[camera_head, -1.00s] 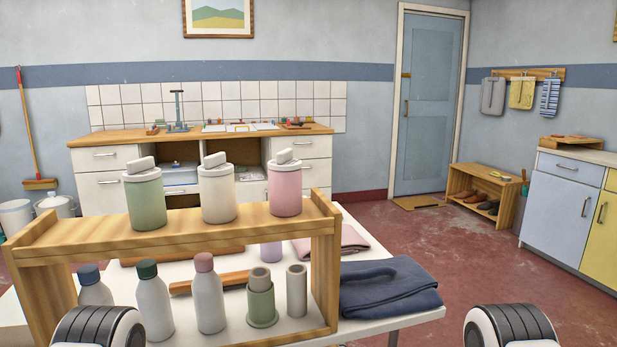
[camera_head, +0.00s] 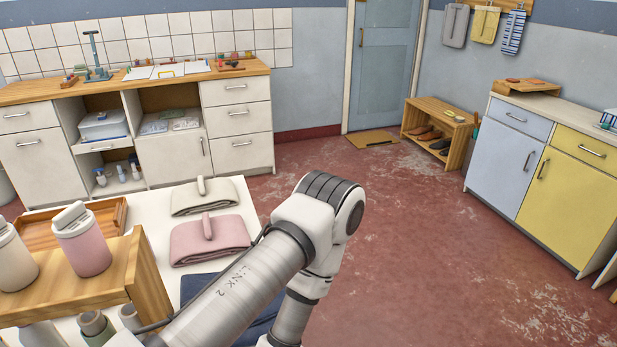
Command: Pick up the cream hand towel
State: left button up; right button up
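The cream hand towel (camera_head: 218,198) lies folded on the white table (camera_head: 243,195), near its far edge, with an upright cream loop on top. The folded pink towel (camera_head: 212,241) lies just in front of it, with a similar pink loop. A dark blue folded cloth (camera_head: 259,331) lies nearer, partly hidden by one of my arms. That arm reaches up from the bottom and bends down at the elbow, right of the towels. Neither of my grippers is in view.
A wooden shelf (camera_head: 152,290) with a pink bottle (camera_head: 81,240) and a cream bottle (camera_head: 14,262) stands left of the towels. A wooden tray (camera_head: 103,215) lies behind it. A drawer cabinet (camera_head: 237,122) stands beyond. The red floor (camera_head: 420,260) at right is clear.

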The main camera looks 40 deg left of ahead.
aim_at(202, 195)
jog(key=i+l+z, duration=0.15)
jog(key=i, duration=0.45)
jog(key=i+l+z, duration=0.1)
jog(key=i, duration=0.5)
jog(key=i+j+u, duration=0.1)
jog(key=i+u, duration=0.15)
jog(key=u, duration=0.2)
jog(key=i+u, duration=0.25)
jog(key=u, duration=0.2)
jog(key=i+u, duration=0.25)
jog(key=u, duration=0.25)
jog(key=i+l+u, duration=0.2)
jog(key=u, duration=0.25)
jog(key=i+l+u, duration=0.2)
jog(key=u, duration=0.25)
